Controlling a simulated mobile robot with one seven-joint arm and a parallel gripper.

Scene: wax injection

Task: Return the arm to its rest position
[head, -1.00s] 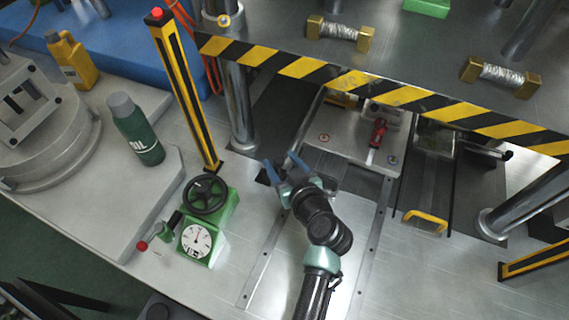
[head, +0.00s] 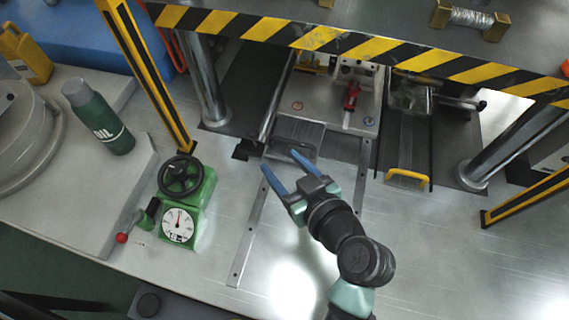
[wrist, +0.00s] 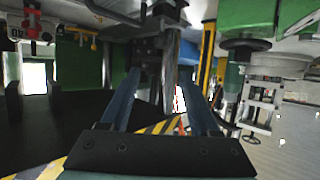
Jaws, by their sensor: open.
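My gripper (head: 280,166) is open and empty in the head view. It is above the metal bench, in front of the press opening and right of the green valve unit. Its two blue fingers are spread and point up and to the left. In the wrist view the blue fingers (wrist: 165,98) are apart with nothing between them. That view appears upside down or strongly tilted.
A green unit with a dial (head: 178,224) and black handwheel stands left of my gripper. A yellow-black post (head: 150,85) and striped beam (head: 318,37) edge the press. A green oil bottle (head: 103,120) stands farther left. A yellow handle (head: 408,177) is at right. The front bench is clear.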

